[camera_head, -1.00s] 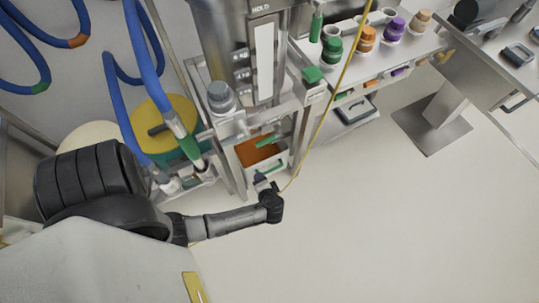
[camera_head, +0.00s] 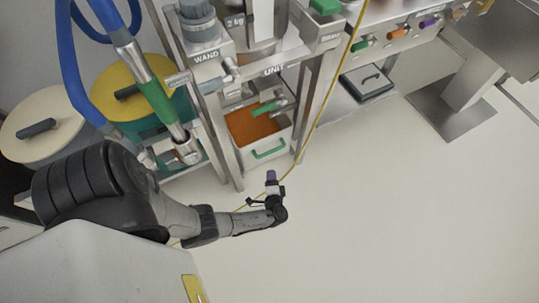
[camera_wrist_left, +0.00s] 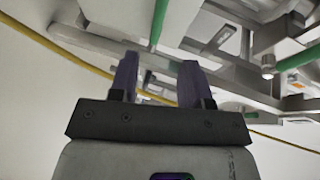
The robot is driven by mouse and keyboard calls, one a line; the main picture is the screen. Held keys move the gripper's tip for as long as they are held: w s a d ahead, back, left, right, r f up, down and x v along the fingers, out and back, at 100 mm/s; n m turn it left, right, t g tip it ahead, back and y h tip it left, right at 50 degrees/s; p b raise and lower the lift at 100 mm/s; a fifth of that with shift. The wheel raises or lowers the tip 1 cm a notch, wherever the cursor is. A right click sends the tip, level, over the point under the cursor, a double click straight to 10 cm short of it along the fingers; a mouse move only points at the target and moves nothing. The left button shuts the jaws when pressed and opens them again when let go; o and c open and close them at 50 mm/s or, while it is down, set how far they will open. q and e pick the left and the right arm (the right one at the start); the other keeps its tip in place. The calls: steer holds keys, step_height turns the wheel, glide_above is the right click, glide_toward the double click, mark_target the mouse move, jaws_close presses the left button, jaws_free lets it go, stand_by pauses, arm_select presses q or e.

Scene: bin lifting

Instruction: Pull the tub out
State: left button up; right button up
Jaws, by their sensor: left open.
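The pale tub (camera_head: 246,158) with a green front handle (camera_head: 270,153) and orange inside sits in the lower bay of the metal unit (camera_head: 273,71). A green-gripped lever or valve (camera_head: 274,108) hangs above its opening. My left gripper (camera_head: 272,176) is in front of the tub, apart from its handle, with purple fingers pointing towards the unit. In the left wrist view the gripper (camera_wrist_left: 157,76) is open, with nothing between its fingers. A pale body with a green bar (camera_wrist_left: 158,22) shows beyond them; I cannot tell if it is the tub. My right gripper is out of view.
A yellow cable (camera_head: 325,90) hangs down past the tub's right side towards my left wrist. Lidded drums, yellow (camera_head: 130,75) and cream (camera_head: 35,110), stand left. A flat grey box (camera_head: 367,80) sits on a low shelf at right. The floor (camera_head: 380,190) in front is clear.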

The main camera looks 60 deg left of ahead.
mark_target(270, 152)
arm_select(q)
steer(key=b+x, duration=0.4)
steer(key=x, duration=0.9)
steer(key=shift+w+a+f, duration=0.1)
steer(key=shift+w+a, duration=0.05)
steer(key=shift+a, duration=0.1)
jaws_close()
